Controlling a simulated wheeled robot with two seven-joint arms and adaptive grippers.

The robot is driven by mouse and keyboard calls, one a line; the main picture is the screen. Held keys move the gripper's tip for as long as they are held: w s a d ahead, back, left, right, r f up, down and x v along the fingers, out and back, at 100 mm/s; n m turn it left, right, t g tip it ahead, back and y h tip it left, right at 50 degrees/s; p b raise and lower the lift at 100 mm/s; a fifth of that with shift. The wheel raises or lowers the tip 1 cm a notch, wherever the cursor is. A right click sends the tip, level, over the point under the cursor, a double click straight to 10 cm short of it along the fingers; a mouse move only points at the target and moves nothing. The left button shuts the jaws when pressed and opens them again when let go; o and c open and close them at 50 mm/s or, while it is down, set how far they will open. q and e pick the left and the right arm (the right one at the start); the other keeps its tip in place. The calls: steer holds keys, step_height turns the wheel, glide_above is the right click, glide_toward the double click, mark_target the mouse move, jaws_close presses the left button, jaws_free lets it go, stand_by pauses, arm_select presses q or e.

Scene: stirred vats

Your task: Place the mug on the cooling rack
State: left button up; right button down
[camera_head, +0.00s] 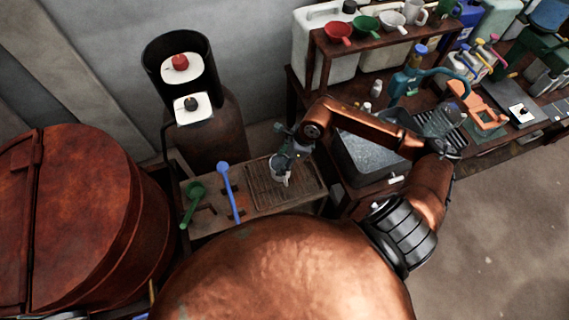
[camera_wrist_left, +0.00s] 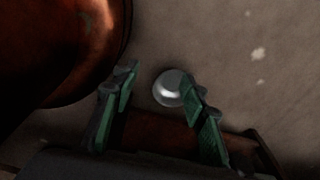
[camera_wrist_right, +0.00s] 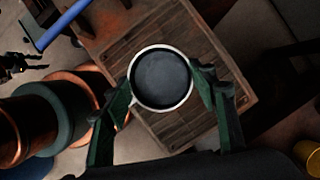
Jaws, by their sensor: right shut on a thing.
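My right gripper (camera_head: 286,152) is shut on a pale mug (camera_head: 281,168) in the head view. The mug hangs over the brown slatted cooling rack (camera_head: 262,196) on the low bench. In the right wrist view the mug (camera_wrist_right: 162,78) is upright, seen from above with its round white rim and dark inside, between the fingers of my right gripper (camera_wrist_right: 161,84). The slatted rack (camera_wrist_right: 205,55) lies below it. Whether they touch is hard to tell. My left gripper (camera_wrist_left: 158,80) is open and shows only in its own wrist view.
A shelf (camera_head: 375,48) holds funnels. A shiny round thing (camera_wrist_left: 170,87) shows beyond my left fingers.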

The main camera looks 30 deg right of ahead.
steer(key=shift+w+d+f, duration=0.25)
steer(key=shift+d+f, duration=0.25)
steer(key=shift+f, duration=0.15)
steer(key=shift+d+f, duration=0.2)
steer(key=shift+f, duration=1.55)
steer(key=shift+f, duration=0.1)
steer(key=c, duration=0.8)
jaws_free()
steer(key=v, duration=1.2)
steer(key=shift+a, duration=0.1)
